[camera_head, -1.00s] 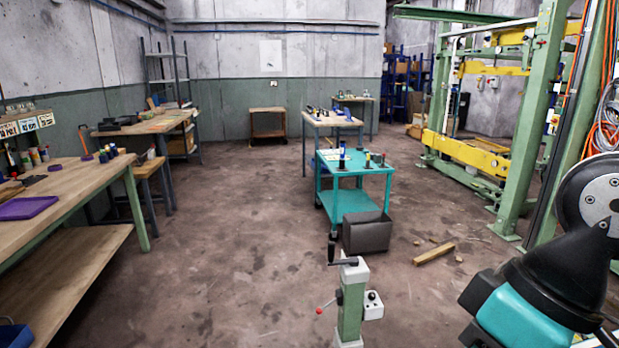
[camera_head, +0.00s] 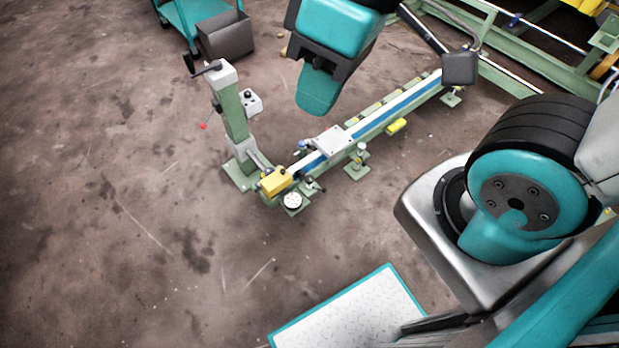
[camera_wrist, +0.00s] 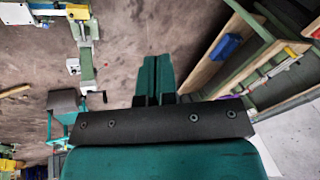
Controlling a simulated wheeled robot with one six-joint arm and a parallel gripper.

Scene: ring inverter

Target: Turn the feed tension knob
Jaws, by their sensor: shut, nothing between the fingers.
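A machine with a green post (camera_head: 233,112) and a long low rail (camera_head: 375,121) stands on the floor in the head view. A small light box with a dark knob (camera_head: 250,99) is on the post's side. A round white dial (camera_head: 292,200) sits low by the rail's near end, beside a yellow block (camera_head: 276,181). I cannot tell which part is the feed tension knob. My gripper (camera_head: 317,91) appears above the rail, right of the post, touching nothing visible. In the wrist view my gripper (camera_wrist: 154,76) is shut and empty; the post's box (camera_wrist: 73,66) shows upper left.
A crank handle (camera_head: 205,68) tops the post. A dark bin (camera_head: 227,36) and teal cart (camera_head: 198,8) stand behind it. A black box (camera_head: 460,68) is at the rail's far end. Floor left of the post is clear.

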